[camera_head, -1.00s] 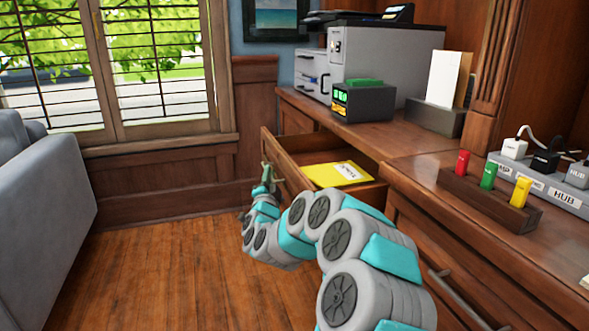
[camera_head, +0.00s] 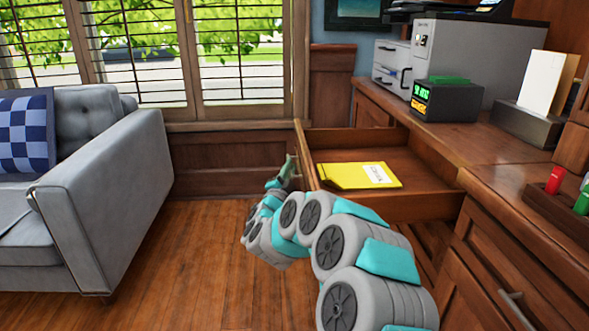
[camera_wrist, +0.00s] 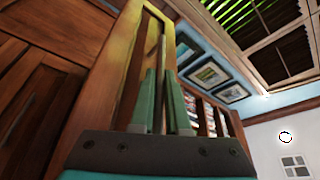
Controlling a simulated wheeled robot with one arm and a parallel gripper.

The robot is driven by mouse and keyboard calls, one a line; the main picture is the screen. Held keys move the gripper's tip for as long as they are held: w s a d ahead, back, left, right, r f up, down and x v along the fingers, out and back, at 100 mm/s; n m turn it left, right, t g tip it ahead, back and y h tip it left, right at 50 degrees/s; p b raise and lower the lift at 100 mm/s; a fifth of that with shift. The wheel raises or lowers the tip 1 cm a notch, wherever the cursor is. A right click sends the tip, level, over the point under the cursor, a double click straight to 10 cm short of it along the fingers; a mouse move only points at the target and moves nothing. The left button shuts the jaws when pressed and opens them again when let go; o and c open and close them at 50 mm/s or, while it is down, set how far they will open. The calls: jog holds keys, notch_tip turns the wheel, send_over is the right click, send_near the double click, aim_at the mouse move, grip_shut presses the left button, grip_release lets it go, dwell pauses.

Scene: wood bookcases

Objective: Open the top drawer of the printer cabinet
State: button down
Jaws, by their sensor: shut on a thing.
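The top drawer (camera_head: 432,207) of the wooden printer cabinet is pulled well out in the head view, with its open inside showing. A yellow folder (camera_head: 350,176) with a white label lies in it. My gripper (camera_head: 290,170) is at the drawer's front panel, on its outer left side. In the wrist view the two green fingers (camera_wrist: 162,88) are closed on a thin bar, which looks like the drawer handle (camera_wrist: 162,55). The grip itself is small and partly hidden in the head view.
A printer (camera_head: 465,60) and a black device with a green display (camera_head: 447,100) stand on the cabinet top. A grey sofa (camera_head: 115,190) stands at the left. Wood floor (camera_head: 190,270) between sofa and drawer is clear.

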jog(key=c, duration=0.9)
grip_release()
jog(key=shift+w, duration=0.1)
jog(key=v, duration=0.8)
jog(key=shift+d, duration=0.1)
jog(key=shift+w, duration=0.1)
